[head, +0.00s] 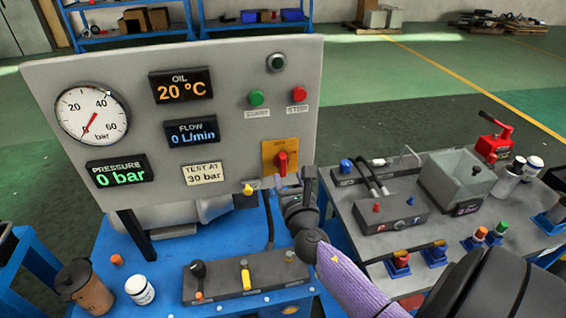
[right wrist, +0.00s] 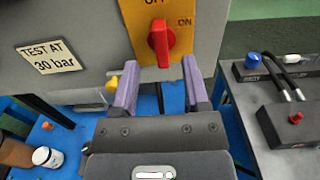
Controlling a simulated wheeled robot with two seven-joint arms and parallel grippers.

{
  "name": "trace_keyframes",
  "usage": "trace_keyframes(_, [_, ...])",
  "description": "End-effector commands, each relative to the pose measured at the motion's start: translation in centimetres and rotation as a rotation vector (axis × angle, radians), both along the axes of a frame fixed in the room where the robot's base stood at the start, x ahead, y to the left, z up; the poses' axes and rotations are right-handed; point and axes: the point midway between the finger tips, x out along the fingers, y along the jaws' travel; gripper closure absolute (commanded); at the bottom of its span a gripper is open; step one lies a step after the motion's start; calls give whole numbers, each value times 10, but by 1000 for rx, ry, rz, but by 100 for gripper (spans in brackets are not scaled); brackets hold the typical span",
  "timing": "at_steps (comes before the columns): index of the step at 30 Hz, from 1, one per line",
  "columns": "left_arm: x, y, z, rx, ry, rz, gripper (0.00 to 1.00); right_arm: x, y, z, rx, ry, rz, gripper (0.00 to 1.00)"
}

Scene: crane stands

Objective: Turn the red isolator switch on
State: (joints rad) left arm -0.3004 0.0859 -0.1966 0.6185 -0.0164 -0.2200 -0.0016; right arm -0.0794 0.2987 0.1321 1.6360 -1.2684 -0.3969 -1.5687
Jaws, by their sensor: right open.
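The red isolator switch (head: 282,164) sits on a yellow-orange plate at the lower right of the grey panel. In the right wrist view the red handle (right wrist: 160,42) stands upright, with "OFF" above it and "ON" to its right. My right gripper (head: 281,183) is just below the switch, in front of the panel. In the right wrist view its two purple fingers (right wrist: 160,80) are apart, with nothing between them. The handle shows just beyond the fingertips, apart from them as far as I can tell. My left gripper is not in view.
The grey panel (head: 222,75) carries a gauge, displays reading 0 bar and 0 L/min, a green button (head: 256,98) and a red stop button (head: 299,95). Below, a blue bench holds a lever block (head: 245,277). A grey bench (head: 372,232) with fittings stands to the right.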

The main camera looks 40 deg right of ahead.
Motion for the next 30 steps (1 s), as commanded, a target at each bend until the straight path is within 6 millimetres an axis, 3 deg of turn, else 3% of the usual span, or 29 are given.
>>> trace_keyframes(3, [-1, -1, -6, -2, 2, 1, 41, 23, -13, -2, 0, -1, -1, 41])
trace_keyframes(9, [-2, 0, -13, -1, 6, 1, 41, 47, -26, -2, 2, 0, -1, 41])
trace_keyframes(19, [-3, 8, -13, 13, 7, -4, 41, 51, -29, -1, 4, 0, 0, 41])
trace_keyframes(27, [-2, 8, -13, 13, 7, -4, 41, 51, -28, -1, 4, 1, 0, 98])
trace_keyframes(30, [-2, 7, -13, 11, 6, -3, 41, 51, -28, -1, 4, 1, 0, 100])
